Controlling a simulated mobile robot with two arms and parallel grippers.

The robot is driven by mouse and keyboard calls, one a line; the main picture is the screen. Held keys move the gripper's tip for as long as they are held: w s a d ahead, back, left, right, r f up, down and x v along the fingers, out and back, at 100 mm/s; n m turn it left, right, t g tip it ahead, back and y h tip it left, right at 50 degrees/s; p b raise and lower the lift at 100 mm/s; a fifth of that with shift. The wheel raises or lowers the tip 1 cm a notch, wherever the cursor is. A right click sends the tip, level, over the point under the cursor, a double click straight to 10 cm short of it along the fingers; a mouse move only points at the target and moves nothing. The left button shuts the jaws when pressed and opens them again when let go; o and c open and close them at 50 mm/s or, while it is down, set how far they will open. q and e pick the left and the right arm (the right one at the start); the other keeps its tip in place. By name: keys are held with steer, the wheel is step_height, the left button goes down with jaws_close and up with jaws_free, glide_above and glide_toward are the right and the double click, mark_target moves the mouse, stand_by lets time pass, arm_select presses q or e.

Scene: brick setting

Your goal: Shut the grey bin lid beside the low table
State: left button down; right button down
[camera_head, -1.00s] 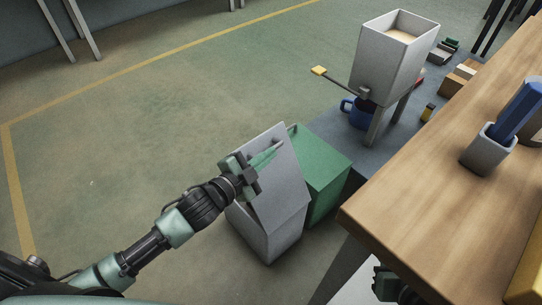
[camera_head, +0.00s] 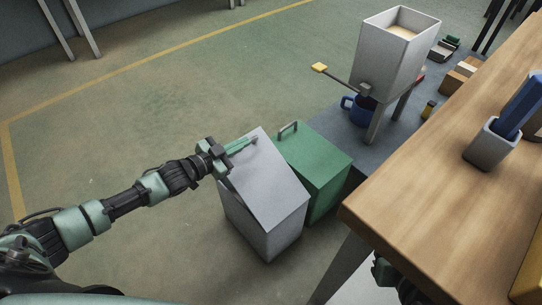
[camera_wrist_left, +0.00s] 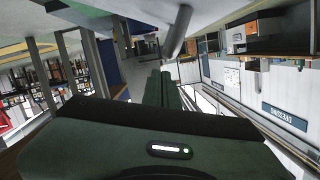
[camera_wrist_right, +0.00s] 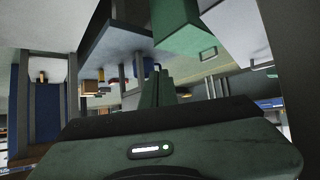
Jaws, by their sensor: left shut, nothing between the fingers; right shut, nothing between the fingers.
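The grey bin (camera_head: 275,232) stands on the floor beside the low table (camera_head: 340,131).
A green bin (camera_head: 318,170) with a handle stands right against the grey one. A grey hopper (camera_head: 385,55) and a blue mug (camera_head: 360,110) are on the low table. The wooden table (camera_head: 440,170) fills the right. Floor at the left is clear.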

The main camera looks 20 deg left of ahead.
arm_select(q)
steer(key=shift+w+a+f, duration=0.1)
steer(key=shift+a+f, duration=0.1)
arm_select(e)
steer(key=shift+w+a+r+t, duration=0.15)
steer(key=shift+w+r+t, duration=0.15)
steer(key=shift+w+r, duration=0.15)
steer(key=shift+s, duration=0.1)
